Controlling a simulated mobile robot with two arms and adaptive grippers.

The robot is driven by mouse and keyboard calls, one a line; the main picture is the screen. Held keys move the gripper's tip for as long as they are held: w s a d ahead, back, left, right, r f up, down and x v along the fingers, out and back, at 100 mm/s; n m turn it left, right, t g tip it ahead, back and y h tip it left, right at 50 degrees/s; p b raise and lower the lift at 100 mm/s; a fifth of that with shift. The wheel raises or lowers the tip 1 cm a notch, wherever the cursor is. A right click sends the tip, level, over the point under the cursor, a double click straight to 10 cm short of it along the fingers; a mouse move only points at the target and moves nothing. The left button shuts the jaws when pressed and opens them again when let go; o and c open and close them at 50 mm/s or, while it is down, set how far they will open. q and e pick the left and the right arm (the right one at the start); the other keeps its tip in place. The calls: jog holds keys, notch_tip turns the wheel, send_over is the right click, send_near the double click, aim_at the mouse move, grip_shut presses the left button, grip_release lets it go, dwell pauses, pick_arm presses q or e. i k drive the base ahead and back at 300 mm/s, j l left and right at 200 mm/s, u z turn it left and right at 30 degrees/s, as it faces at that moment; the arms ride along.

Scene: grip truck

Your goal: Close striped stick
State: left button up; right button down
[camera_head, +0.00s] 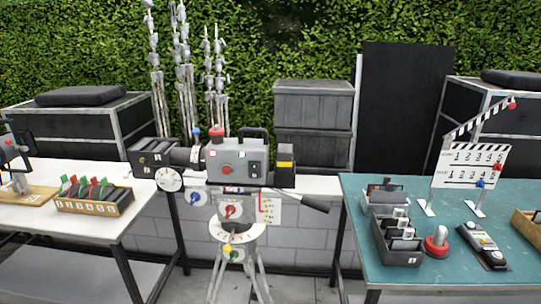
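The striped stick (480,120) is a black-and-white striped bar with a red knob (511,104) at its upper right end. It is tilted up and open, rising to the right from the upper left corner of the clapperboard. The white clapperboard (468,157) shows rows of numbers and has a red knob and a blue knob on its right side. It stands upright on white feet (427,207) on the teal table (450,272) at the right. A wedge-shaped gap lies between stick and board. Neither of my grippers is in view.
A grey film camera (232,160) on a tripod stands in the middle, between the white table (110,228) and the teal table. A grey bin (399,248), a red-based knob (436,246) and a black control box (483,245) are in front of the clapperboard.

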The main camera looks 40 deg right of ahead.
aim_at(509, 101)
jog(key=z, duration=2.7)
